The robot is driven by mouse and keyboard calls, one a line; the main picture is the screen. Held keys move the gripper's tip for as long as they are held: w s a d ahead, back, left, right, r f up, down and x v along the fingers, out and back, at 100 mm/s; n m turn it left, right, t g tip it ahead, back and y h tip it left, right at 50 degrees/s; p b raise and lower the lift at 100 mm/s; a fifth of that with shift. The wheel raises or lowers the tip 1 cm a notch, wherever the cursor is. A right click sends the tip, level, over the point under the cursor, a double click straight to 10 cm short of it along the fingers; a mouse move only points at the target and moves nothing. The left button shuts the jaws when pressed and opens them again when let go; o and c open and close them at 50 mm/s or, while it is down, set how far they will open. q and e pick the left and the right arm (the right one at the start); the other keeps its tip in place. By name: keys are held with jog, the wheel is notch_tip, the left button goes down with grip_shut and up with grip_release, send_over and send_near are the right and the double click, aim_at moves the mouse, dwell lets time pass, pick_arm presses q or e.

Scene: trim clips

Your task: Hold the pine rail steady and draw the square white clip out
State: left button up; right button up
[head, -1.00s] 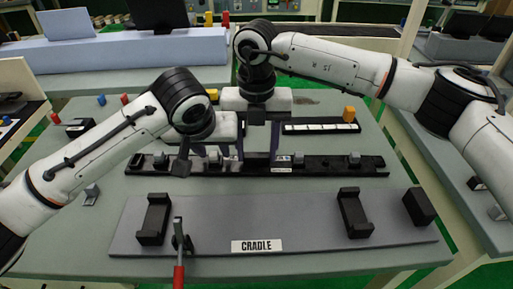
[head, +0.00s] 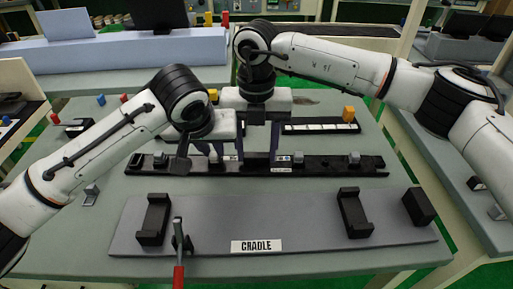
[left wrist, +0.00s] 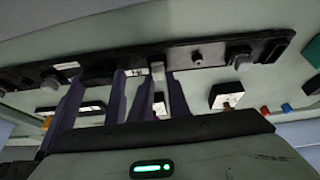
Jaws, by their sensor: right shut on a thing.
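The rail (head: 325,166) is a long black strip lying across the middle of the table, dark rather than pine-coloured; its underside detail also shows in the left wrist view (left wrist: 200,60). Several small grey-white clips stand along it. A pale clip (left wrist: 158,70), seemingly the square white one, shows between my left gripper's fingertips (left wrist: 161,80). My left gripper (head: 214,156) is over the left half of the rail with its fingers parted around that clip; contact is hard to tell. My right gripper (head: 260,158) points down at the rail's middle and is shut on the rail, its fingertips partly hidden.
A loose grey clip (head: 91,193) is at left.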

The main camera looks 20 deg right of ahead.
pick_arm(q)
grip_shut()
pick_arm(e)
jog(key=shift+a, duration=0.1)
pick_arm(q)
jog(key=shift+w+r, duration=0.1)
jog(key=shift+r, duration=0.65)
pick_arm(e)
jog(key=shift+s+f, duration=0.1)
pick_arm(q)
jog(key=shift+r, duration=2.8)
pick_arm(e)
jog(key=o, duration=1.4)
jog(key=shift+c, duration=0.2)
jog(key=shift+r, duration=0.25)
